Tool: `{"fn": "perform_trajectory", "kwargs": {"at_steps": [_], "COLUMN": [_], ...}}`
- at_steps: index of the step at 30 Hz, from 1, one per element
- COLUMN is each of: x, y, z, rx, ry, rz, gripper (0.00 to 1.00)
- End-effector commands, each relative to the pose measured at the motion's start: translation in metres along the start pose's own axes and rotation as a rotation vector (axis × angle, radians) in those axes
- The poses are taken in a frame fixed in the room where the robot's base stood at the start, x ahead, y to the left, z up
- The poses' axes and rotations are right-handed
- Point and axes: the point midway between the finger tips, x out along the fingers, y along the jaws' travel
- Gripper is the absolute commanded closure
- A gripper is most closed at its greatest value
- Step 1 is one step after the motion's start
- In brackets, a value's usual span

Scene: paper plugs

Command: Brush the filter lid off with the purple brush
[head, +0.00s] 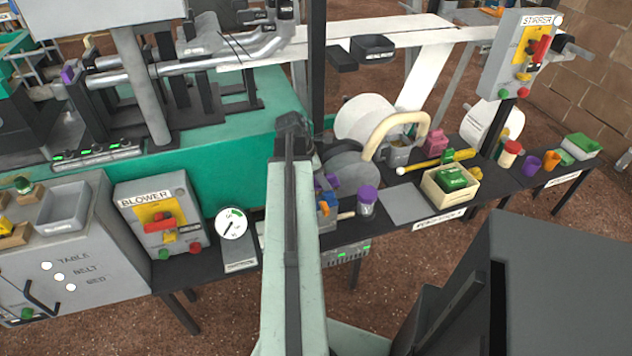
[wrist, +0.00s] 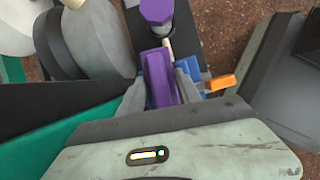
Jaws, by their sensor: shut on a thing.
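My gripper (wrist: 160,85) is shut on a purple block, which I take to be the purple brush (wrist: 158,78). A short pale wooden stick shows just beyond the block. In the head view, the brush (head: 332,181) shows small beside the end of my arm, and my fingers are mostly hidden. A round grey disc (head: 352,172) stands upright in front of a cream drum (head: 364,117). It may be the filter lid, but I cannot tell for sure. In the wrist view, the disc (wrist: 62,42) is left of the brush and apart from it.
A purple-capped jar (head: 367,202) stands just right of my gripper. Blue and orange pieces (wrist: 220,82) sit beside my fingers. A wooden crate (head: 450,190), a yellow tool (head: 425,163) and a grey plate (head: 410,204) occupy the bench. A gauge (head: 231,224) stands left of my arm.

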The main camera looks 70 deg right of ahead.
Motion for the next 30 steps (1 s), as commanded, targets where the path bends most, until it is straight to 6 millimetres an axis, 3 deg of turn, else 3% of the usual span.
{"fn": "perform_trajectory", "kwargs": {"at_steps": [30], "x": [-0.022], "y": [-0.006], "z": [-0.057], "rx": [0.005], "ry": [0.005], "rz": [-0.008], "gripper": [0.92]}}
